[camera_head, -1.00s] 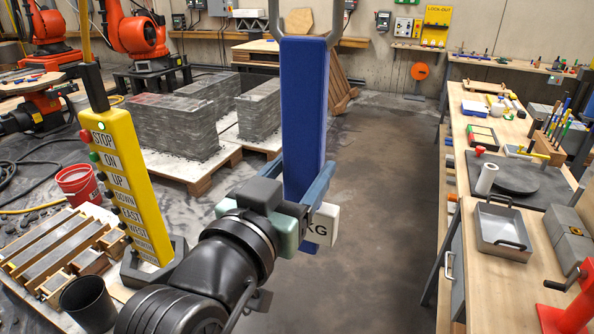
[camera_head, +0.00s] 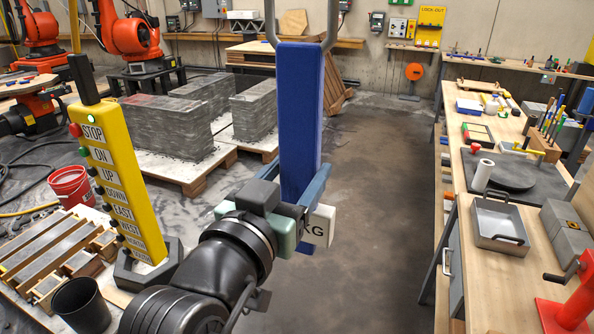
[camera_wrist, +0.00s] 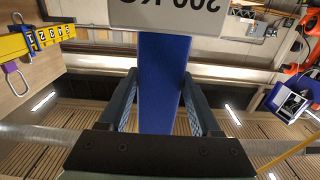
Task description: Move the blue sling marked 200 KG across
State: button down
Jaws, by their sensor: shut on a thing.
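The blue sling (camera_head: 300,120) hangs upright in front of me from a grey metal loop (camera_head: 328,22) at the top of the head view. My gripper (camera_head: 305,195) is shut around the sling's lower part, with one finger on each side. The wrist view also shows the blue strap (camera_wrist: 163,85) between both fingers. What the metal loop hangs from is out of view.
A long workbench (camera_head: 500,270) with a grey tray (camera_head: 497,226) and tools runs along the right. The floor (camera_head: 375,200) between is clear.

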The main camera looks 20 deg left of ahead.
jog(key=shift+r, duration=0.1)
grip_release()
jog(key=shift+f, duration=0.2)
jog(key=shift+s, duration=0.15)
jog(key=shift+s+a+r+p, duration=0.15)
jog(key=shift+s+p, duration=1.8)
jog(key=shift+s, duration=1.25)
jog(key=shift+s+a+p, duration=0.1)
jog(key=shift+s+p, duration=1.85)
jog(key=shift+s, duration=1.2)
